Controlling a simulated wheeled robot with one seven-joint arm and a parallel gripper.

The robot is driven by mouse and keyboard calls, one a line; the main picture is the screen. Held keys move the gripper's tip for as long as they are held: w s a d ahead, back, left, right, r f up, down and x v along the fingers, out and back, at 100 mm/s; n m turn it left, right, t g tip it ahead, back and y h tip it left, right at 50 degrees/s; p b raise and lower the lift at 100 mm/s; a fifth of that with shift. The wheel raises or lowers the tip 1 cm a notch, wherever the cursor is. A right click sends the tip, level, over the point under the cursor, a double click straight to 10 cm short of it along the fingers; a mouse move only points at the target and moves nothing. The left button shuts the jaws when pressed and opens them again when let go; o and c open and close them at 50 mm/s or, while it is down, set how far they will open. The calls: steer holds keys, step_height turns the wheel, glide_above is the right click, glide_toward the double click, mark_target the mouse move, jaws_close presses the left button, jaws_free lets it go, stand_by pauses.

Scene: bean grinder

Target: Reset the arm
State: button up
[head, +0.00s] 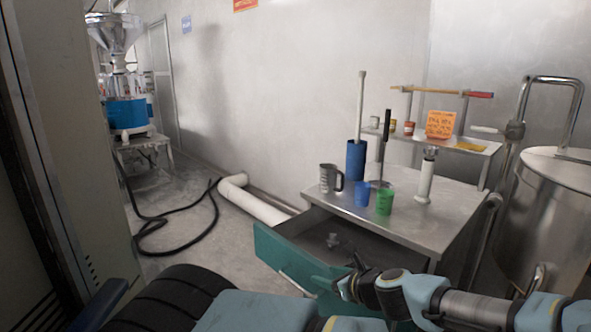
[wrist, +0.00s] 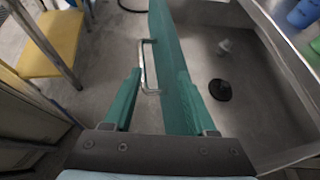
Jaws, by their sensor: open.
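My gripper (head: 346,284) is low at the front, by the right part of the teal drawer front (head: 290,262). In the wrist view its two teal fingers are apart, with the gripper midpoint (wrist: 160,80) empty of any held thing. The metal drawer handle (wrist: 149,66) shows between the fingertips, and the teal drawer front (wrist: 165,35) runs between the fingers; I cannot tell whether they touch it. The drawer is pulled open. Inside lie a small grey piece (wrist: 225,46) and a black round piece (wrist: 220,90).
The metal table (head: 430,215) above the drawer holds a grey jug (head: 330,178), a blue cup (head: 362,194), a green cup (head: 384,201) and a tall blue container (head: 355,160). A steel tank (head: 550,205) stands right. Open floor (head: 185,225) with a black hose lies left.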

steer(key=s+a+f+n+g, duration=0.4)
steer(key=s+a+n+g, duration=0.45)
steer(key=n, duration=0.35)
steer(key=w+a+r+n+h, duration=0.1)
steer(key=a+r+n+h, duration=0.2)
steer(key=r+n, duration=0.5)
steer(key=a+r+n+h, duration=0.3)
steer(key=r+n, duration=0.4)
steer(key=r, duration=0.3)
steer(key=shift+w+n+b, duration=0.3)
steer(key=shift+w+n, duration=0.05)
steer(key=shift+n, duration=0.05)
steer(key=shift+g, duration=0.25)
